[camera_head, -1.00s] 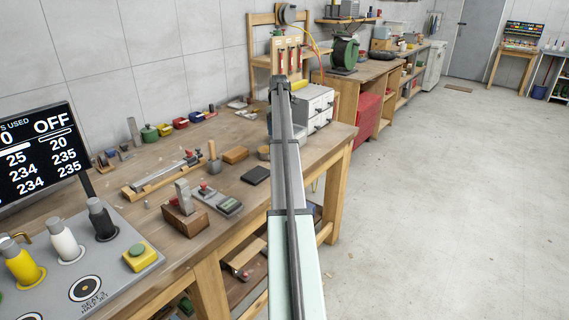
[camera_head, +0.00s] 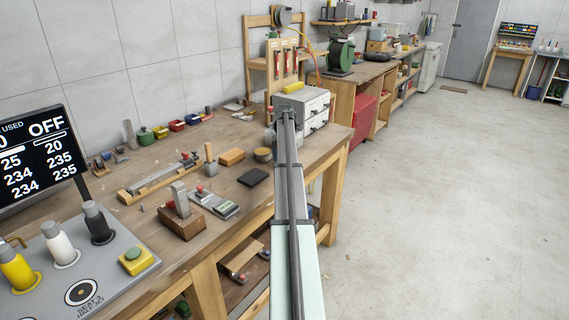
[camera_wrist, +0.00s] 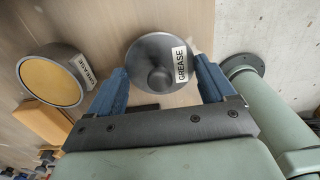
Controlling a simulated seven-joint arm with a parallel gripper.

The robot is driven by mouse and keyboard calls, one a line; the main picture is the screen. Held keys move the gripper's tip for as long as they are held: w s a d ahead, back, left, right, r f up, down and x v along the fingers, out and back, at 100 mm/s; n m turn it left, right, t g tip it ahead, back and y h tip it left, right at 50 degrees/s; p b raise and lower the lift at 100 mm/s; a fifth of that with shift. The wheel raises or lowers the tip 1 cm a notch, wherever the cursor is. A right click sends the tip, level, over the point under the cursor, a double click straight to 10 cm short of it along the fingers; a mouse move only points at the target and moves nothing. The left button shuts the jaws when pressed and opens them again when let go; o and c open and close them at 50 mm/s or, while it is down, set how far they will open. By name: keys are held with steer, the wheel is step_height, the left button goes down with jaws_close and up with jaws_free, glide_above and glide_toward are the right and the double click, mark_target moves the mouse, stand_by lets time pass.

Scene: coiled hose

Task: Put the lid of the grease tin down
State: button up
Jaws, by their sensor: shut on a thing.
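The lid (camera_wrist: 155,55) is a dark grey disc with a round knob and a white GREASE label, seen from above in the wrist view. My gripper (camera_wrist: 160,78) is shut on it, one blue finger on each side of its rim. The open grease tin (camera_wrist: 52,78) stands left of the lid, apart from it, with yellow grease inside and its own GREASE label. In the head view the tin (camera_head: 263,155) is on the bench just left of my arm, which hides the lid. Whether the lid touches the bench cannot be told.
The wooden workbench (camera_head: 232,189) has its edge right of the lid, with floor beyond. A tan block (camera_head: 231,157) and a dark flat block (camera_head: 253,176) lie near the tin.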

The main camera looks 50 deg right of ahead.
steer(key=shift+f, duration=0.9)
steer(key=shift+f, duration=0.1)
steer(key=o, duration=0.9)
steer(key=shift+c, duration=0.2)
step_height(320, 180, up, 12)
